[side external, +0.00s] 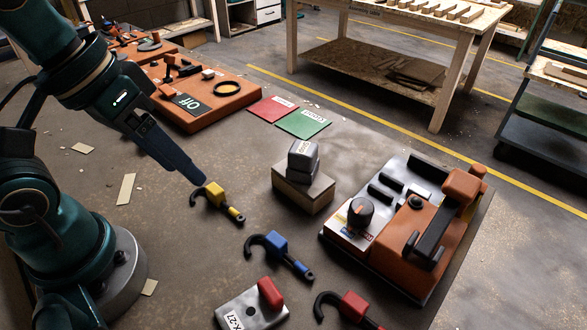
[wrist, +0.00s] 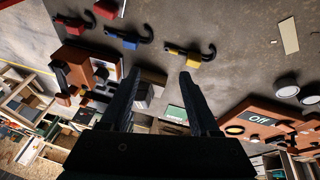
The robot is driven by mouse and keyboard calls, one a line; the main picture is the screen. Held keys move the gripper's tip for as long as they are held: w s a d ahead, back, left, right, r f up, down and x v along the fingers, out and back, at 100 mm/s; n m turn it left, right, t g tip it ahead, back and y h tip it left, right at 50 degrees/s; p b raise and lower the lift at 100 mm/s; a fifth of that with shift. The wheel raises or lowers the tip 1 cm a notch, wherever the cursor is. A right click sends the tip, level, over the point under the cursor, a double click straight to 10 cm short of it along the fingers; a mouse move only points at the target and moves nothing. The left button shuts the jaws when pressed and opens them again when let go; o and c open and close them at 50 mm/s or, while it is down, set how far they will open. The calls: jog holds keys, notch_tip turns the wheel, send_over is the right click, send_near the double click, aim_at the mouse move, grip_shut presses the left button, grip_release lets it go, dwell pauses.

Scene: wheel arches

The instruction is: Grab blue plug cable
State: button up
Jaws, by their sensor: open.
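The blue plug cable (side external: 275,250), a blue block with a black hook and a short tail, lies on the floor in the side external view, between the yellow plug cable (side external: 216,198) and the red plug cable (side external: 352,307). In the wrist view the blue plug cable (wrist: 129,38) lies beyond my fingertips, between the red and yellow ones. My gripper (side external: 199,180) is above the floor near the yellow plug cable, up and left of the blue one. In the wrist view my gripper (wrist: 158,76) has its fingers apart with nothing between them.
A grey block (side external: 302,157) sits on a small wooden block (side external: 303,190). An orange device (side external: 405,245) with a knob and lever stands at right. A plate with a red handle (side external: 270,293) lies in front. Red (side external: 272,108) and green (side external: 304,124) mats lie behind.

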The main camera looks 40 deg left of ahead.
notch_tip(320, 180, down, 2)
jog(key=w+d+n+g+h, duration=0.2)
jog(key=n+g+h, duration=0.1)
jog(key=n+g, duration=0.15)
jog(key=n+h, duration=0.7)
jog(key=n, duration=0.2)
send_near(268, 234)
jog(key=shift+w+d+r+g, duration=0.1)
jog(key=shift+d+r+g, duration=0.25)
jog(key=shift+d+r, duration=0.45)
jog(key=a+f+n, duration=0.1)
jog(key=f+n+h, duration=0.1)
jog(key=f, duration=0.1)
jog(key=shift+a+n+t+h, duration=0.25)
jog(key=shift+a+t+h, duration=0.05)
jog(key=shift+a+t, duration=0.1)
jog(key=shift+f, duration=0.2)
jog(key=shift+d+f+n, duration=0.1)
jog(key=shift+f+n, duration=0.05)
jog(key=shift+n, duration=0.15)
jog(key=shift+x, duration=5.75)
grip_shut()
